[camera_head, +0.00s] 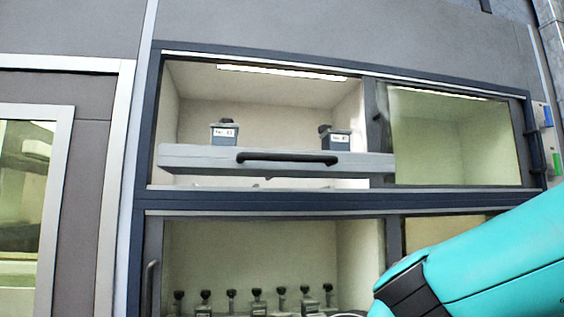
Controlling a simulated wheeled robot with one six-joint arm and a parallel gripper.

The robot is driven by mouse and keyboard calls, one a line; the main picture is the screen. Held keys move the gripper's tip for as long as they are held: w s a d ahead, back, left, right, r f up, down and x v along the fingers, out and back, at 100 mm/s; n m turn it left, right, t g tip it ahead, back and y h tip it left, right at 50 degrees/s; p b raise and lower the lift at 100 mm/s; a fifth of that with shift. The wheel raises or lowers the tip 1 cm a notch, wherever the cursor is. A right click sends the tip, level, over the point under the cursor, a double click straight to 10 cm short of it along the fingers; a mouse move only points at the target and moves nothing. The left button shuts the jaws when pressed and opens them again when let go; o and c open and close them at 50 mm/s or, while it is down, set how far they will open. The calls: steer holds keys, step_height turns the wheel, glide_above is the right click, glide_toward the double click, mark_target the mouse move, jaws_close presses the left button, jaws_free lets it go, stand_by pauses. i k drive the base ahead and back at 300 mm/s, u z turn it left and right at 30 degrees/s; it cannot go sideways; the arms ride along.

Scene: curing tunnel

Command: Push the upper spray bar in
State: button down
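The upper spray bar (205,158) is a long pale grey bar across the upper opening of the cabinet. A black handle (287,158) is fixed to its front face. The bar stands out in front of the opening, and its right end overlaps the edge of the glass pane. Two small dark blue units with white labels stand on or behind it, one at the left (223,134) and one at the right (336,138). My gripper is not in view; only my teal arm shows at the lower right, apart from the bar in the picture.
A glass pane (455,140) covers the right half of the upper opening. The lower compartment (280,250) holds a row of several dark-topped nozzles. A dark vertical handle (150,285) is at its left. Blue and green fittings (552,140) are at the far right.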

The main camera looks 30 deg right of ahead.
mark_target(185, 160)
steer(key=z, duration=2.1)
steer(key=k, duration=0.6)
steer(key=u, duration=0.45)
